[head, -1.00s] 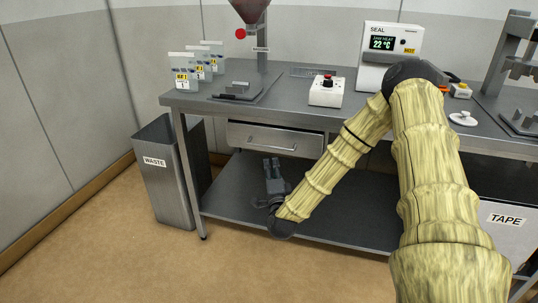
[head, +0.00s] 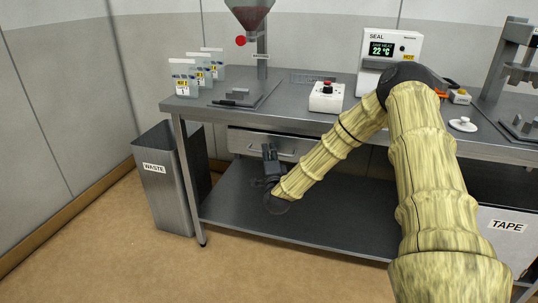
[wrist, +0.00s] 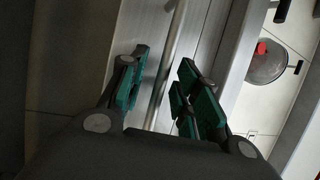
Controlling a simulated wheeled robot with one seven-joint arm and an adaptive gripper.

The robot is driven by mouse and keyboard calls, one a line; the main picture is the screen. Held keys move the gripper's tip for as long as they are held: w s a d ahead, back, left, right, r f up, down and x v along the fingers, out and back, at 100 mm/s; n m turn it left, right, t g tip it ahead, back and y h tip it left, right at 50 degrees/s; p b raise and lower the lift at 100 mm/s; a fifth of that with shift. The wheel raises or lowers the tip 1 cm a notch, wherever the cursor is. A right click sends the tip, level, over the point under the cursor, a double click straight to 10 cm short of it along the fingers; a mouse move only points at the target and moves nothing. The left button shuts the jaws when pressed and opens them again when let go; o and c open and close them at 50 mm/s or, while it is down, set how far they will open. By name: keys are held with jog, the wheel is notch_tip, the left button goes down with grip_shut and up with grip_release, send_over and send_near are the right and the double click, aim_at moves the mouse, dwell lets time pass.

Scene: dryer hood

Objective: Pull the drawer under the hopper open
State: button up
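The drawer (head: 240,140) is a grey metal front under the table top, below the hopper (head: 250,17). It looks shut. Its thin bar handle (head: 287,154) is partly hidden behind my gripper (head: 268,152). In the wrist view the handle (wrist: 172,55) runs on a slant across the drawer front (wrist: 150,28) and passes between the green-padded fingers of my gripper (wrist: 160,92). The fingers are spread, with a gap on both sides of the bar. I cannot tell how deep the bar lies between the pads.
A waste bin (head: 166,190) stands left of the table (head: 310,118). A lower shelf (head: 330,215) lies beneath my gripper, with free room over it. On the table are sample bags (head: 183,78), a small white control box (head: 327,98) and a seal unit (head: 388,50).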

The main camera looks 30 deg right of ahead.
grip_shut()
dwell(0.3)
